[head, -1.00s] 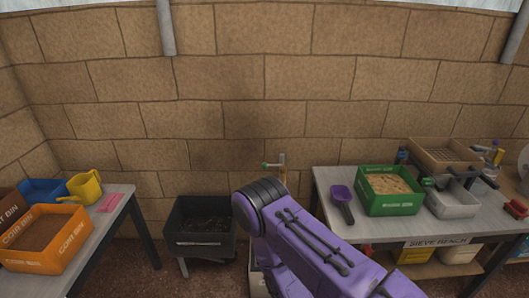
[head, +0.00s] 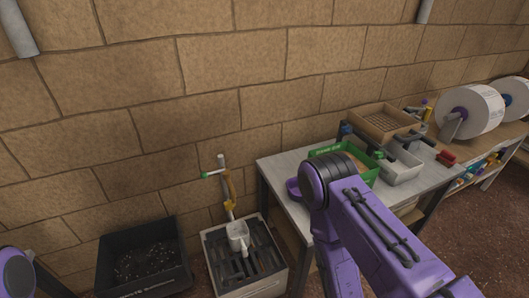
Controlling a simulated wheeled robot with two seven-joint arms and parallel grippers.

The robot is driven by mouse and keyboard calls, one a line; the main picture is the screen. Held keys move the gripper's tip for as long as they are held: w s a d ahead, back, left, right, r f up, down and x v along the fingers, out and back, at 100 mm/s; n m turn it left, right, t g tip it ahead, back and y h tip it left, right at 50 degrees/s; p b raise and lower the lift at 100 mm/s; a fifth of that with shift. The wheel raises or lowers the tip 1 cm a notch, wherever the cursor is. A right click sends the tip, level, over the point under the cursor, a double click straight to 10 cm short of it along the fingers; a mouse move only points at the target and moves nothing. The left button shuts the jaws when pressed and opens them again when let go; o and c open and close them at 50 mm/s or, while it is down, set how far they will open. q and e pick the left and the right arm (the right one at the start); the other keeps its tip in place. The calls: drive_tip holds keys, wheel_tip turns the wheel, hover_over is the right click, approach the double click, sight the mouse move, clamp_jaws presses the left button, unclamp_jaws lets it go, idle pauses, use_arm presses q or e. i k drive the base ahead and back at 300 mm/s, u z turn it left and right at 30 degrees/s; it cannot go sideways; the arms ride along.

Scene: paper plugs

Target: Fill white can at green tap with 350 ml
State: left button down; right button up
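A standpipe against the wall carries a tap with a green end (head: 205,175) on its left side. A yellow fitting (head: 229,205) sits lower on the same pipe. What looks like the white can (head: 238,234) stands on the slatted top of a pale drain box (head: 218,276), just below the yellow fitting. I cannot see any water or the level in the can. My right arm crosses the lower right, and a bit of my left arm shows at the lower left corner. Neither gripper is in view.
A black bin (head: 147,258) with dark contents stands left of the drain box. A grey bench (head: 287,170) to the right holds a green crate (head: 329,151), a brown sieve tray (head: 383,121) and a pale grey tub (head: 404,168). Large white rolls (head: 474,111) stand further right.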

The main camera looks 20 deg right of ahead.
sight(204, 174)
drive_tip(key=z, duration=0.45)
drive_tip(key=i, duration=0.4)
drive_tip(key=z, duration=0.4)
